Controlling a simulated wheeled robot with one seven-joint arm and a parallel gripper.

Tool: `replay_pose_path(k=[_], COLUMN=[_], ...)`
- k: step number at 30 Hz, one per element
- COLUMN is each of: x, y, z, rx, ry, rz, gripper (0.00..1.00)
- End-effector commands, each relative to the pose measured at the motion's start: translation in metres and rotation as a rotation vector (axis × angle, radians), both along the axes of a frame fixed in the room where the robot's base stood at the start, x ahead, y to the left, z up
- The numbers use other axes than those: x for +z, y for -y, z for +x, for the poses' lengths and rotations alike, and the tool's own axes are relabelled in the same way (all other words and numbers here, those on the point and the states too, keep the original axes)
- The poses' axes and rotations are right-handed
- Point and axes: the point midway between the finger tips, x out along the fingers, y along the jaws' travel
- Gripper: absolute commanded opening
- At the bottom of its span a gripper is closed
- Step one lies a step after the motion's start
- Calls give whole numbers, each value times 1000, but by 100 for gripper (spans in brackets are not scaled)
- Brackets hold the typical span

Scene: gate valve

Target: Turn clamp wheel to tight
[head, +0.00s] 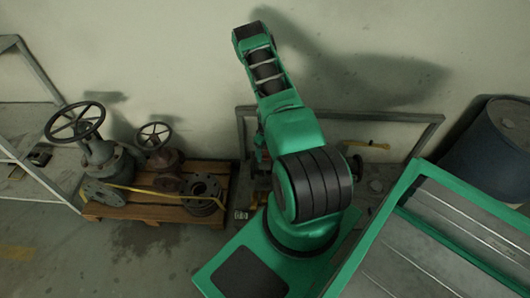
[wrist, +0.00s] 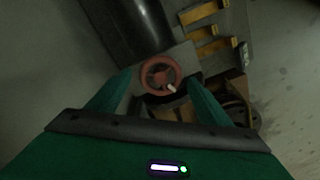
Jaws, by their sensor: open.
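The clamp wheel (wrist: 148,77) is a small round reddish handwheel with a pale mark or knob at its lower right rim. It shows in the wrist view, on a grey block at the end of a thick dark cylinder (wrist: 128,28). My gripper (wrist: 159,76) is open, with one green finger on each side of the wheel in the picture. Gaps show between the fingers and the rim, and the depth between them is hard to tell. In the head view my gripper and the clamp wheel cannot be made out; my arm covers much of the bench area.
A dark blue drum (head: 488,150) is at the right by the wall. Several yellow pieces (wrist: 205,30) lie beside the cylinder in the wrist view.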

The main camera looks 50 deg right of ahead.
Motion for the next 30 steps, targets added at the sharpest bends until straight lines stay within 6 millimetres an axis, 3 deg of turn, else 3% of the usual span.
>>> replay_pose_path(k=[2,7,9,20,30], x=[0,0,0,1,1], y=[0,0,8,3,3], z=[0,0,-1,0,0], rx=[0,0,-3,-71,-330], ry=[0,0,1,1,2], rz=[0,0,-1,-2,-1], gripper=[72,32,31,31,31])
